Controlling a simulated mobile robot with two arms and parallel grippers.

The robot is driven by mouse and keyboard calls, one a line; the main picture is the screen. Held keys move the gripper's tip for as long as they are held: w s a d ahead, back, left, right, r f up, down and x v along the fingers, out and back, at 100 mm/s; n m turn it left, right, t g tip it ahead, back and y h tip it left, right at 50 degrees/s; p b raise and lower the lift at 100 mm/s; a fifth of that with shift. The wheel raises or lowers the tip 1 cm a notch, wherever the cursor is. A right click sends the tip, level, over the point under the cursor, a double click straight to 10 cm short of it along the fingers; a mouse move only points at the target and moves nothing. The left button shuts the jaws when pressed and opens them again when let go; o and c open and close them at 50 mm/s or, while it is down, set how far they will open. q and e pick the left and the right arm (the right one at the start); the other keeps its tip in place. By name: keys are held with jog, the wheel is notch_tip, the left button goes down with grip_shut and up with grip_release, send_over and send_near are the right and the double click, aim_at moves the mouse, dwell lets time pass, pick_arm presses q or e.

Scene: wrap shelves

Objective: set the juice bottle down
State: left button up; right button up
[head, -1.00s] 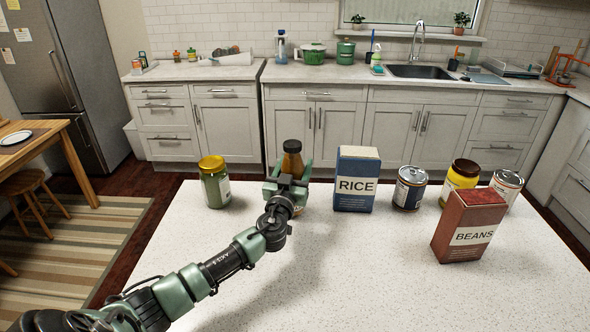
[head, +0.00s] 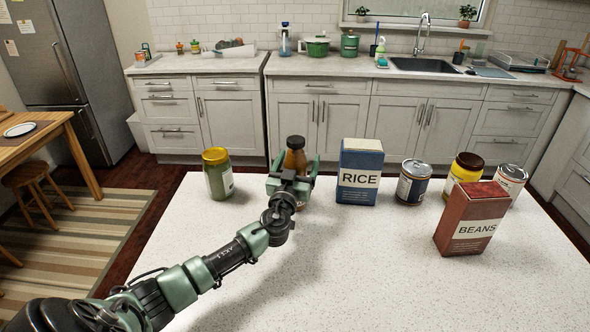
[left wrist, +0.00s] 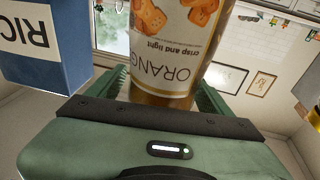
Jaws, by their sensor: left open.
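The juice bottle (head: 296,160) is upright at the far side of the white speckled counter, with a dark cap and amber body. My left gripper (head: 292,177) is open, its green fingers on either side of the bottle. The gripper hides most of the bottle's lower part, so its contact with the counter is hard to see. My right gripper is not in view.
A green jar with a yellow lid (head: 217,175) stands left of the bottle. The blue rice box (head: 358,172) stands close on its right. Further right are a dark can (head: 412,182), a yellow jar (head: 463,170), another can (head: 510,178) and the beans box (head: 471,218). The near counter is clear.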

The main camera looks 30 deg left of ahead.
pick_arm(q)
jog(key=b+v, duration=0.3)
jog(key=v, duration=0.9)
